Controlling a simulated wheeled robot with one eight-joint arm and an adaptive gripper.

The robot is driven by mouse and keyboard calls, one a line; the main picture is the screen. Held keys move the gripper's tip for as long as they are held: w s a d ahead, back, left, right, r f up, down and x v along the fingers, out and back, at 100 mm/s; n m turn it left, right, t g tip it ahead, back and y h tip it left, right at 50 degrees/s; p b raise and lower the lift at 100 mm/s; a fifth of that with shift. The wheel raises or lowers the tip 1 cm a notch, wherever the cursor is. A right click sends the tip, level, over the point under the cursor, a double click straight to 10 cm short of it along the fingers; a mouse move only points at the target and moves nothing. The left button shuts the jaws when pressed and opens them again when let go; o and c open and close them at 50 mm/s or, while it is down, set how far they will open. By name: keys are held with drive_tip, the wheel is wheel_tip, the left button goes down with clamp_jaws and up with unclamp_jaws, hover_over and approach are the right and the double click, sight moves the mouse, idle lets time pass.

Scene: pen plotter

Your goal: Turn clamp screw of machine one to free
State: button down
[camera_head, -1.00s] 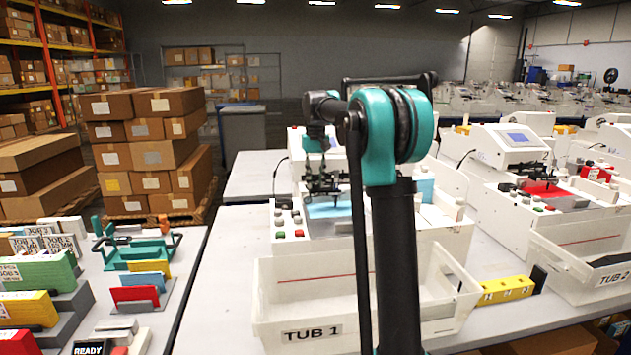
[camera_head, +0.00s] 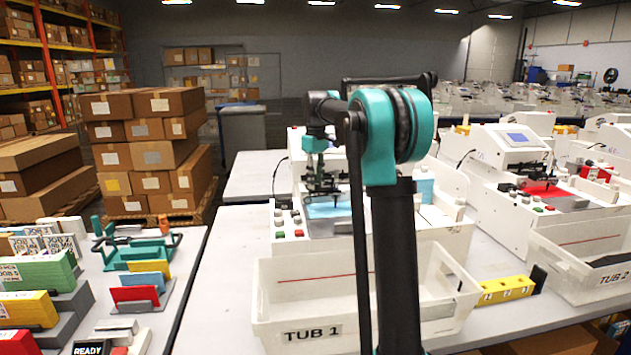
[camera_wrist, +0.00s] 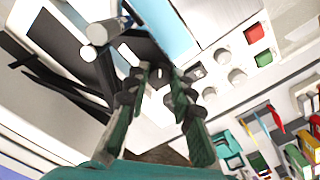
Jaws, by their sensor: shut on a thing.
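Machine one (camera_head: 340,232) is the white plotter behind the tub marked TUB 1. A light-blue sheet (camera_head: 325,208) lies on its bed and also shows in the wrist view (camera_wrist: 165,30). My gripper (camera_head: 322,188) is down at the dark pen carriage above the sheet. In the wrist view, my gripper (camera_wrist: 160,78) has its two dark green fingers drawn close together over the black carriage part (camera_wrist: 145,50). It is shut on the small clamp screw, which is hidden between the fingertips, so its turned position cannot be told. A pale cylinder (camera_wrist: 102,32) stands beside the carriage.
The empty-looking white tub (camera_head: 310,335) stands in front of machine one. A red button (camera_wrist: 255,33), a green button (camera_wrist: 263,59) and several pale knobs (camera_wrist: 237,76) lie near the fingers. A yellow block (camera_head: 505,290) sits right of the tub. Machine two (camera_head: 515,150) is farther right.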

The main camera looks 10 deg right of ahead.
idle(0.4)
drive_tip(key=c, duration=1.3)
unclamp_jaws()
wheel_tip(320, 180, up, 12)
drive_tip(key=shift+s, duration=0.1)
